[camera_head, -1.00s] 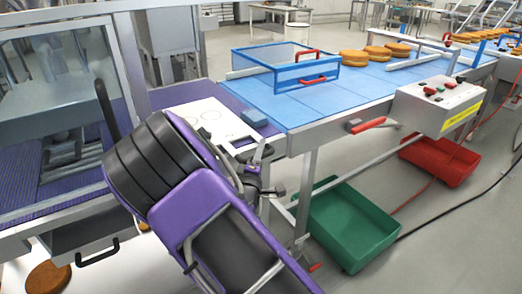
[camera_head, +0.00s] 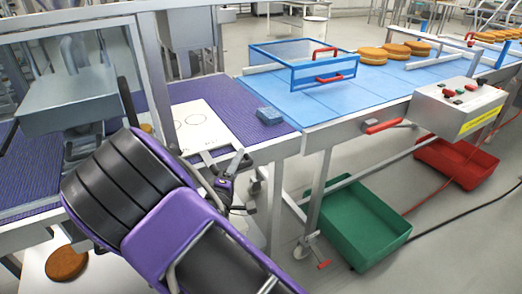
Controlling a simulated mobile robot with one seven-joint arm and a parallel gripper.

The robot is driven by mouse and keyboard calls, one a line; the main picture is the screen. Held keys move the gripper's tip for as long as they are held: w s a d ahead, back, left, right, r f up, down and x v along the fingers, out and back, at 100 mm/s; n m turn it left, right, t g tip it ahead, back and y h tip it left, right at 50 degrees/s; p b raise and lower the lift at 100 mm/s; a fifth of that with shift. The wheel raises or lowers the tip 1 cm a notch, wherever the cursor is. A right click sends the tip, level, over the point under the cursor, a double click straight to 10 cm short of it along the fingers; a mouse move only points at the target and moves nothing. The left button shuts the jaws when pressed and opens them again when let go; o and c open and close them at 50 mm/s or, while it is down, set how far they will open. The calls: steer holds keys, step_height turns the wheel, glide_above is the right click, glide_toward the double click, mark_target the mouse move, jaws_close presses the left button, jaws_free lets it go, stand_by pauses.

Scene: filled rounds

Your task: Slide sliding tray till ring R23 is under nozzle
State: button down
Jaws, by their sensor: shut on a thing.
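The sliding tray (camera_head: 207,121) is a flat white plate with ring outlines, lying on the purple belt. Ring labels are too small to read, so I cannot tell which is R23. My gripper (camera_head: 228,178) is at the tray's near edge, shut on the tray; the exact grip is partly hidden. The nozzle (camera_head: 84,142) hangs under a grey hopper (camera_head: 70,102) behind the glass at left. The tray's visible rings are to the right of the nozzle. My arm hides the tray's left part, where a brown round (camera_head: 146,128) just shows.
A small blue block (camera_head: 269,115) lies on the belt right of the tray. A blue-framed guard (camera_head: 325,73), filled rounds (camera_head: 372,56) and a control box (camera_head: 458,104) are farther right. Green (camera_head: 355,225) and red (camera_head: 458,160) bins stand below. Another brown round (camera_head: 66,263) is at lower left.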

steer(key=s+a+p, duration=0.1)
steer(key=s+a, duration=0.7)
steer(key=a, duration=0.5)
steer(key=shift+s+a+r+p, duration=0.15)
steer(key=shift+s+r+p, duration=0.2)
steer(key=shift+s+r, duration=0.05)
steer(key=c, duration=0.8)
jaws_free()
steer(key=shift+o, duration=0.2)
steer(key=shift+f, duration=0.1)
steer(key=shift+s, duration=0.1)
steer(key=v, duration=1.7)
steer(key=shift+s+f, duration=0.2)
